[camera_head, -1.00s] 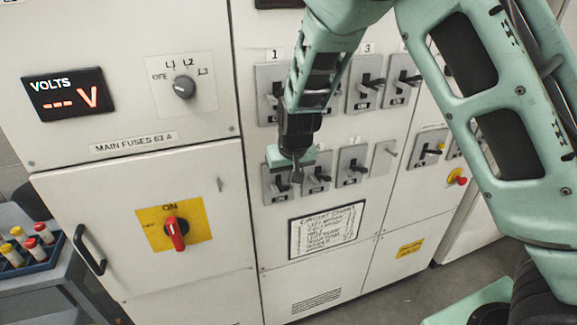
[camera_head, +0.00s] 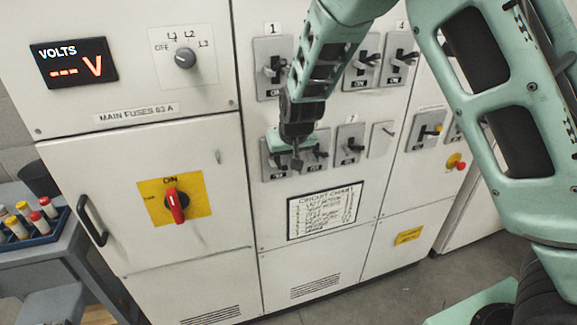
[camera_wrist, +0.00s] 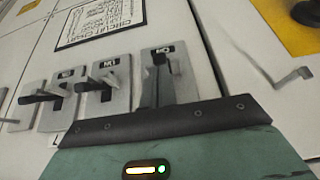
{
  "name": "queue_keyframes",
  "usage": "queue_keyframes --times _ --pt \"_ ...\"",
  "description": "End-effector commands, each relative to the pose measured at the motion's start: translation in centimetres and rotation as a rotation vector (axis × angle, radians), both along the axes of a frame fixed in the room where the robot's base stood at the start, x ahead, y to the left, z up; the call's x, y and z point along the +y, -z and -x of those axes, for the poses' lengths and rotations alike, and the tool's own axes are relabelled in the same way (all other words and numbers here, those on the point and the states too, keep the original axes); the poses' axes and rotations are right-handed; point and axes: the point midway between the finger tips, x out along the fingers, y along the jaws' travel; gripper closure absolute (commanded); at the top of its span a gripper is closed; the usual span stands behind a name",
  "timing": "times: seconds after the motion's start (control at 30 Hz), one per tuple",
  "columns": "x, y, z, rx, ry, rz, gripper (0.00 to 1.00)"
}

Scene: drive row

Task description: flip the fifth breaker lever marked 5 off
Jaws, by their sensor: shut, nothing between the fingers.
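The fifth breaker (camera_head: 271,170) is the leftmost in the lower row of the panel, a grey plate with a black lever; its number is hidden behind my gripper. My gripper (camera_head: 297,166) is shut and empty, in front of this breaker's right side and the sixth breaker beside it. In the wrist view, which is upside down, the fifth breaker (camera_wrist: 182,82) is the rightmost plate, with a small black label reading ON. My dark fingertips (camera_wrist: 158,62) lie over its lever area. I cannot tell whether they touch the lever.
Breaker 7 (camera_head: 350,151) and a blank-looking plate (camera_head: 382,140) stand to the right. The upper breaker row (camera_head: 270,70) is above, the circuit chart (camera_head: 325,210) below. A red main switch (camera_head: 175,205) and a cabinet handle (camera_head: 90,220) are at left.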

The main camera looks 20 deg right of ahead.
Motion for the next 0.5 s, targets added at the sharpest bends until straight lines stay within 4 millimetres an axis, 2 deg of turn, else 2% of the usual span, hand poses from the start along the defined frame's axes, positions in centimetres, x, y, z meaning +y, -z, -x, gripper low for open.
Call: queue_keyframes --times 0.03,0.13,0.5 --pt "0.0 0.7 -0.1 -0.001 -0.001 0.000 1.00" --pt "0.0 1.1 -0.2 -0.005 -0.001 0.000 1.00" --pt "0.1 3.0 0.2 -0.325 -0.001 -0.002 1.00"
